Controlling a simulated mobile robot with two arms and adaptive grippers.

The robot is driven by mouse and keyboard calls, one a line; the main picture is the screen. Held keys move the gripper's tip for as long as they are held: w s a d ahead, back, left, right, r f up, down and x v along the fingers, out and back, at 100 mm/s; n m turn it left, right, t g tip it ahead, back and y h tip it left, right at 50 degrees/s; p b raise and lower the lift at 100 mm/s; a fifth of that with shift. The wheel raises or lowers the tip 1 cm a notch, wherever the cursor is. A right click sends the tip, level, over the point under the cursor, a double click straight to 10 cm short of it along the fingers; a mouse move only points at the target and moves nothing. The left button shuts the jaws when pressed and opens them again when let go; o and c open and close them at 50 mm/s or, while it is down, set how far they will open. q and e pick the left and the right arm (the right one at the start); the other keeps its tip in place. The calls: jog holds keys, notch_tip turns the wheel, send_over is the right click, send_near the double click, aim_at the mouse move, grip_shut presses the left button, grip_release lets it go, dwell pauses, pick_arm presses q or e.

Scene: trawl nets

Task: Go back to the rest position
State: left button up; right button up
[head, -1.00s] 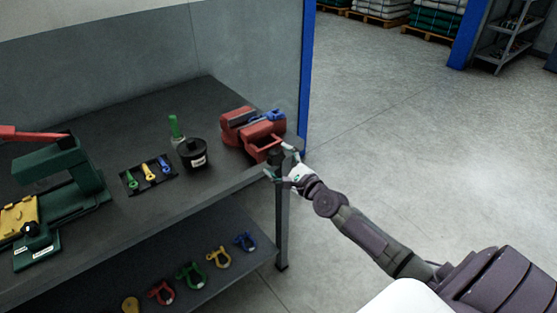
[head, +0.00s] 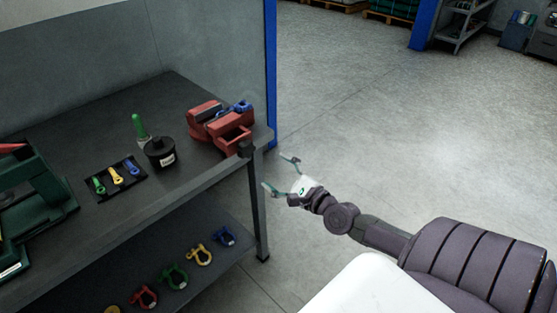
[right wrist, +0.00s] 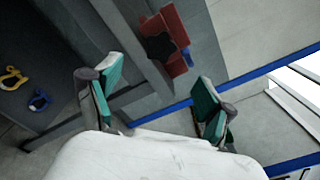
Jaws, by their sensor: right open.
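My right gripper (head: 279,174) is open and empty in the head view. It hangs over the floor just right of the workbench (head: 195,190), apart from the bench corner. In the right wrist view its two green-padded fingers (right wrist: 155,95) are spread wide with nothing between them. Beyond them shows the red vise (right wrist: 170,42). In the head view the red vise (head: 218,125) sits at the bench's right end with a blue shackle (head: 241,107) on it. My left gripper is not in view.
On the bench are a black pot (head: 160,152), a green bottle (head: 139,127), a dark tray (head: 100,198) with small coloured parts and a green machine (head: 40,205). Several coloured shackles (head: 174,277) lie on the lower shelf (head: 215,262). A blue post (head: 271,60) stands behind. The floor to the right is clear.

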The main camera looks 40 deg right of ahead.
jog(key=shift+s, duration=0.25)
dwell(0.4)
jog(key=s+f+n+g+h, duration=0.1)
jog(key=s+f+n+g, duration=0.25)
jog(key=f, duration=0.75)
jog(key=s+f+n+g, duration=0.2)
jog(key=s+f+n, duration=0.25)
jog(key=f, duration=0.65)
jog(key=s+f+n+g+h, duration=0.15)
jog(key=s+f+n, duration=0.25)
jog(key=f, duration=0.6)
jog(key=s+a+f+n+g, duration=0.3)
jog(key=s+a+f+n, duration=0.2)
jog(key=s+f, duration=0.2)
jog(key=s+a+f+n+g+y, duration=0.1)
jog(key=s+a+f+n+g, duration=0.2)
jog(key=s, duration=0.9)
jog(key=s+a+f+n+g, duration=0.4)
jog(key=s+a+f+n, duration=0.2)
jog(key=s+f+n, duration=0.3)
notch_tip(320, 180, down, 2)
jog(key=shift+s+a+f, duration=0.1)
jog(key=shift+s+a, duration=0.25)
jog(key=shift+a, duration=0.05)
